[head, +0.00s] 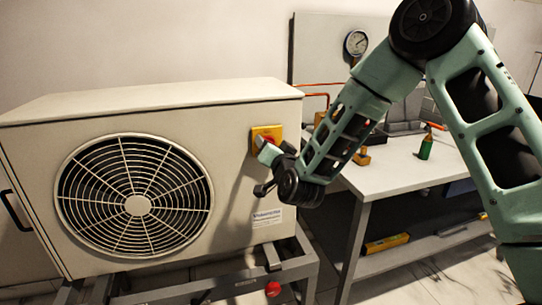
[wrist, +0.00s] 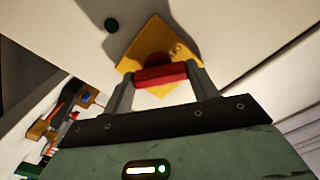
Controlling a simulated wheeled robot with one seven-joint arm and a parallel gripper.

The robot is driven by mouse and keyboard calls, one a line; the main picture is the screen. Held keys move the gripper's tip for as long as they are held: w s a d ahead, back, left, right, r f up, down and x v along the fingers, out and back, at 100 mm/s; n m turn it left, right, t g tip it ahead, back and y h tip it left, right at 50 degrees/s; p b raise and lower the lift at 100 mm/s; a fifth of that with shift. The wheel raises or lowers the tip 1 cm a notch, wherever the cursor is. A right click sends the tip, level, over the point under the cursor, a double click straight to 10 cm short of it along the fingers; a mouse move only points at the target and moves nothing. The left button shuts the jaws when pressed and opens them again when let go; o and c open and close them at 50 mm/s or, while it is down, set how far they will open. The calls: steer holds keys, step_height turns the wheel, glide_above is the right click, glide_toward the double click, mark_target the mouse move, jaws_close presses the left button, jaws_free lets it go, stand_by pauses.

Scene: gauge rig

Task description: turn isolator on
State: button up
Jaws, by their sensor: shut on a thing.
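The isolator is a yellow square plate (head: 268,131) with a red handle, on the upper right of the front of a beige fan unit (head: 230,115). In the wrist view the yellow plate (wrist: 152,45) is near the top, and the red handle (wrist: 162,76) lies between my two fingers. My gripper (wrist: 163,78) is shut on the red handle, one finger at each end of it. In the head view my gripper (head: 264,146) is at the plate and covers most of the handle. The handle's on or off marking cannot be read.
A round gauge (head: 356,43) is on the panel behind.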

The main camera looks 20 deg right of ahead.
steer(key=m+b, duration=0.6)
steer(key=m, duration=0.4)
steer(key=shift+d+m, duration=0.15)
steer(key=shift+m, duration=0.15)
steer(key=shift+m+b, duration=0.3)
steer(key=shift+b, duration=0.05)
steer(key=o, duration=1)
